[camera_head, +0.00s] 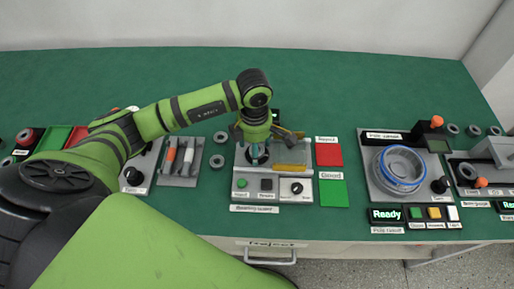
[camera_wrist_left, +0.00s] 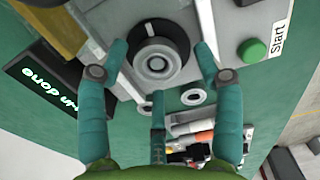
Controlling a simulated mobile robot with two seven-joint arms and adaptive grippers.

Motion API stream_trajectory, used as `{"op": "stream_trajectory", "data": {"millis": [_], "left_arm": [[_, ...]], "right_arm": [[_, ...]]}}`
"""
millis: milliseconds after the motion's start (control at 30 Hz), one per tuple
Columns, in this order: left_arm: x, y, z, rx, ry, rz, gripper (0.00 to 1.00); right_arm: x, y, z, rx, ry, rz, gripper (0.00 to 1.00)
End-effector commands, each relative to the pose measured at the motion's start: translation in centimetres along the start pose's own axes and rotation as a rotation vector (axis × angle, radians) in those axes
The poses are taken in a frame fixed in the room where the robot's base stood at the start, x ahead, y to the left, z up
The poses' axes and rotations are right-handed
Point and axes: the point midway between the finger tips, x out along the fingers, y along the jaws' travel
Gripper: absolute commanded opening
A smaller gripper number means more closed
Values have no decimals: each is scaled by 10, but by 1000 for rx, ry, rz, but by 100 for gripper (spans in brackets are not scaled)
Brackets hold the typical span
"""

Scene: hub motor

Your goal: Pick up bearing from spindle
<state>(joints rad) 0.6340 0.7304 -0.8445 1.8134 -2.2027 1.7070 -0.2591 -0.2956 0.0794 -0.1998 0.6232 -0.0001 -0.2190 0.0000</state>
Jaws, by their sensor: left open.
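In the left wrist view a grey ring-shaped bearing (camera_wrist_left: 139,68) sits around the spindle (camera_wrist_left: 156,64), in front of a black round part (camera_wrist_left: 156,28) on a grey station. My left gripper (camera_wrist_left: 160,62) is open, with teal fingers spread around the bearing; I cannot tell whether any finger touches it. In the head view my left gripper (camera_head: 258,154) points down over the middle station (camera_head: 243,172), and its wrist and fingers hide the spindle and bearing. My right gripper is not in view.
Loose rings (camera_head: 217,161) lie left of the station. An orange-and-white tool rack (camera_head: 179,170) stands farther left. A lit display (camera_wrist_left: 45,90) sits beside the spindle.

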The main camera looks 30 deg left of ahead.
Motion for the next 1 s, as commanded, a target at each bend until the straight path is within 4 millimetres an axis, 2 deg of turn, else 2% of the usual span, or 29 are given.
{"op": "stream_trajectory", "data": {"millis": [67,100,167,233,267,733,867,1000], "left_arm": [[0,0,0,0,0,0,67],[0,0,0,0,0,0,63],[0,0,0,0,0,0,39],[0,0,0,0,0,-1,11],[0,0,0,0,1,-1,7],[-2,0,-3,-3,10,-2,6],[-13,1,-3,-3,8,1,6],[-37,2,-2,-2,3,6,6]], "right_arm": [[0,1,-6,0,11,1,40],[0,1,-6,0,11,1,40],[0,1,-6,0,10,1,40],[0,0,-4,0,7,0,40],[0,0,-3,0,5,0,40],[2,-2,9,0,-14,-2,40],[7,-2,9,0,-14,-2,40],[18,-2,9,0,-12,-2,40]]}}
